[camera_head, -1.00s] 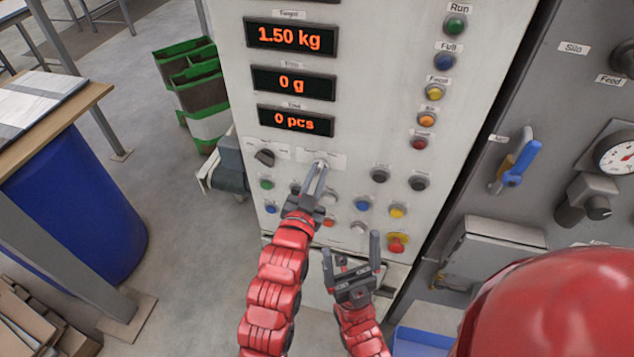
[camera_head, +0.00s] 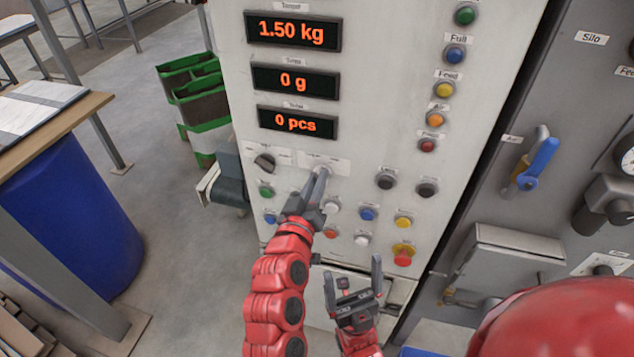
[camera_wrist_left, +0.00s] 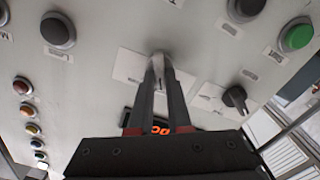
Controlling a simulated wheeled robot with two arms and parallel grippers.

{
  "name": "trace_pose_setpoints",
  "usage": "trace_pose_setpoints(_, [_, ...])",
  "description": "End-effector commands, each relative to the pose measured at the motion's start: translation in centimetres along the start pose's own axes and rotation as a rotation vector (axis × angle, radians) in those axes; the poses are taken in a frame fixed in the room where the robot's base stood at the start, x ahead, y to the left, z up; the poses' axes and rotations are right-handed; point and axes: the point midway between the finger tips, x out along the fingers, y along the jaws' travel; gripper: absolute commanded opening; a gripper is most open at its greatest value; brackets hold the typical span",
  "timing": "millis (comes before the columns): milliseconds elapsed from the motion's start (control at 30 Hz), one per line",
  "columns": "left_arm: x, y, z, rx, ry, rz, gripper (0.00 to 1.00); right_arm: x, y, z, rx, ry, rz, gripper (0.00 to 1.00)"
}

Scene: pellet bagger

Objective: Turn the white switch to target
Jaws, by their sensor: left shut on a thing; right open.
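The white switch (camera_wrist_left: 158,62) is on the pale control panel (camera_head: 225,60), on a white label plate. In the left wrist view it shows between my left gripper's fingertips, mostly covered by them. My left gripper (camera_head: 321,172) is shut on the white switch. The switch's exact pointing direction is hidden by the fingers, and its label text is too small to read. My right gripper (camera_head: 354,283) is open and empty, below the panel's lower buttons and apart from the panel.
A black selector switch (camera_head: 265,162) sits left of the white one. Several coloured buttons lie below, including a red-and-yellow one (camera_head: 403,256). Displays (camera_head: 297,124) are above. A blue-handled valve (camera_head: 540,160) is on the grey cabinet at right.

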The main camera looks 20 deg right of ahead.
Motion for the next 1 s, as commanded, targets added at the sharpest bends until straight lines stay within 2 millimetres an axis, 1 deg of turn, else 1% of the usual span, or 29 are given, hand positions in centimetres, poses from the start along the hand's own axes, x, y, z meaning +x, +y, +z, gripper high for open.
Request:
trace_pose_setpoints(233, [0.0, -0.06, 0.02, -0.045, 0.0, -0.001, 0.0, -0.09, 0.0, 0.01, 0.0, 0.0, 0.0, 0.9])
trace_pose_setpoints(633, [0.0, -0.05, -0.02, -0.049, 0.001, 0.0, 0.0, -0.1, -0.01, 0.01, 0.0, 0.0, 0.0, 0.9])
trace_pose_setpoints(667, [0.0, -0.05, -0.01, -0.049, 0.001, 0.0, 0.21, -0.09, 0.0, 0.02, 0.0, 0.0, 0.0, 0.9])
trace_pose_setpoints(700, [0.0, -0.05, -0.02, -0.049, 0.001, 0.0, 0.29, -0.1, 0.0, 0.02, 0.0, 0.0, 0.0, 0.9])
trace_pose_setpoints(800, [0.0, -0.05, -0.01, -0.049, 0.001, 0.0, 0.46, -0.09, 0.0, 0.01, 0.0, 0.0, 0.0, 0.9])
trace_pose_setpoints(1000, [0.0, -0.05, -0.02, -0.048, 0.001, 0.0, 0.46, -0.09, -0.01, 0.01, 0.0, 0.0, 0.0, 0.9])
